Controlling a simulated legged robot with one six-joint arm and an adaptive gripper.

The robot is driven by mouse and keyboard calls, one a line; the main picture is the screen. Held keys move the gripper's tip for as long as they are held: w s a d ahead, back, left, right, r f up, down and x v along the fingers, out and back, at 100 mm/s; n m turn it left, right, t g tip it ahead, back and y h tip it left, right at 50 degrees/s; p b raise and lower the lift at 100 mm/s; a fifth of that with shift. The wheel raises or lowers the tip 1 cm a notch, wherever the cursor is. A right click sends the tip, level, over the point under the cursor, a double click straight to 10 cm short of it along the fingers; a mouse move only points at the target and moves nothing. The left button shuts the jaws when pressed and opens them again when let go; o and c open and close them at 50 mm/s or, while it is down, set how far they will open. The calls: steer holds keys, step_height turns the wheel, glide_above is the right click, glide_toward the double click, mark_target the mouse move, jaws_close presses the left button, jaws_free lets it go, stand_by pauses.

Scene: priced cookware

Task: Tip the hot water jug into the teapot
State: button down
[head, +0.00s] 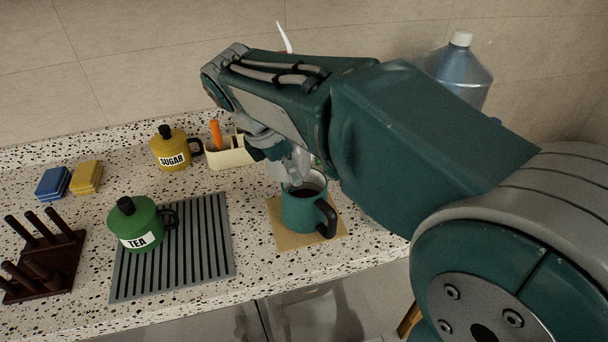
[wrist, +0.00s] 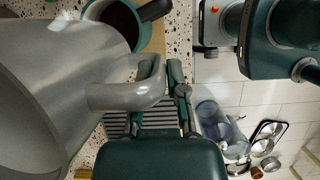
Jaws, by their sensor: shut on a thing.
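My gripper (wrist: 165,78) is shut on the handle of a large grey jug (wrist: 50,85), which fills the left of the wrist view. In the head view my arm hides most of the jug. A teal open vessel (head: 300,211) with a black handle and a dark inside stands upright on a tan mat (head: 277,236), just below my gripper (head: 297,168). In the wrist view this vessel (wrist: 112,22) shows beyond the jug. A green lidded pot (head: 136,220) marked TEA stands to the left. I cannot tell the jug's tilt or whether water leaves it.
The TEA pot is on a ribbed grey mat (head: 207,262). A yellow SUGAR pot (head: 170,148), a cream holder (head: 229,154), sponges (head: 86,177) and a dark rack (head: 62,262) stand around. A clear water bottle (head: 457,72) is behind my arm. The counter's front edge is close.

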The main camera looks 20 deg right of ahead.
steer(key=shift+w, duration=0.1)
steer(key=shift+a+f+y, duration=0.35)
steer(key=shift+a+y, duration=0.25)
steer(key=shift+y, duration=1.25)
steer(key=shift+a+f+y, duration=0.3)
steer(key=shift+a+y, duration=0.25)
steer(key=shift+y, duration=1.35)
steer(key=shift+a+f+y, duration=0.35)
steer(key=shift+a+y, duration=0.25)
steer(key=shift+y, duration=1.25)
